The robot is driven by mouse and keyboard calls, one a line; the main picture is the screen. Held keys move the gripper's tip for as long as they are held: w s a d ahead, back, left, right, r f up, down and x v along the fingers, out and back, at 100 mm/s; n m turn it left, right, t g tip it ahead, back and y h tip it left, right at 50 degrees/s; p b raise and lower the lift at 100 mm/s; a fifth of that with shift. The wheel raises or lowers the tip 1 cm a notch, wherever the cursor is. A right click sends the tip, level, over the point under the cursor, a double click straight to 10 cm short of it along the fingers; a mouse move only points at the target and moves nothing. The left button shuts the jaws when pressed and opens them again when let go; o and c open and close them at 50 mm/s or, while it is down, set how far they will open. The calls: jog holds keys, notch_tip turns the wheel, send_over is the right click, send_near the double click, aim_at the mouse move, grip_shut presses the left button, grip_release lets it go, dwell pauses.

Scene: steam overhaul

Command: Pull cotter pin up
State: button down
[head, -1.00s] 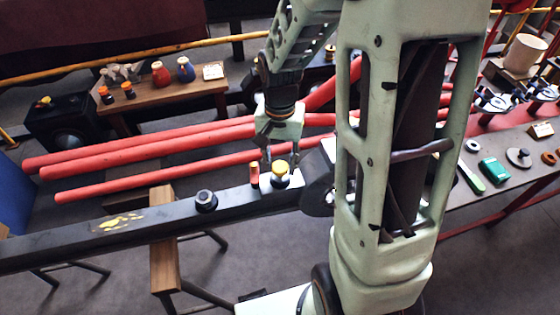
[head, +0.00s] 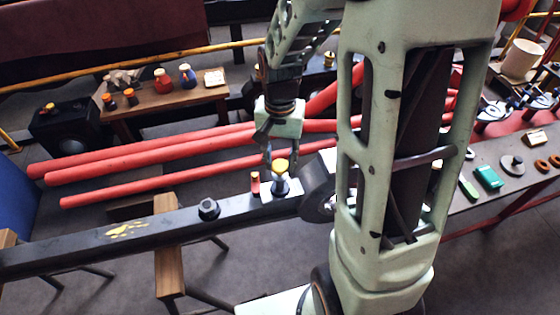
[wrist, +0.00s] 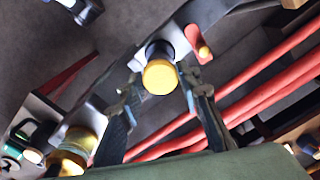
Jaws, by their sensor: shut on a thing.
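The cotter pin, as I take it, has a round yellow head (head: 281,164) and a pale stem. It stands upright over a dark collar on the dark rod, with some stem showing below the head. My gripper (head: 281,163) comes down from above and is shut on this pin. In the wrist view the yellow head (wrist: 160,77) lies between the fingertips of my gripper (wrist: 160,82). The pin's lower end is hidden in the collar.
A small red-bodied piece (head: 255,183) stands just left of the pin. A dark nut (head: 208,209) sits further left on the long rod (head: 70,245). Red pipes (head: 150,165) run behind. A wooden trestle (head: 168,255) supports the rod.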

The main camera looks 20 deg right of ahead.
jog(key=shift+w+r, duration=0.15)
jog(key=shift+r, duration=0.05)
jog(key=c, duration=1.8)
grip_release()
jog(key=o, duration=0.4)
notch_tip(320, 180, up, 12)
jog(key=shift+r, duration=0.1)
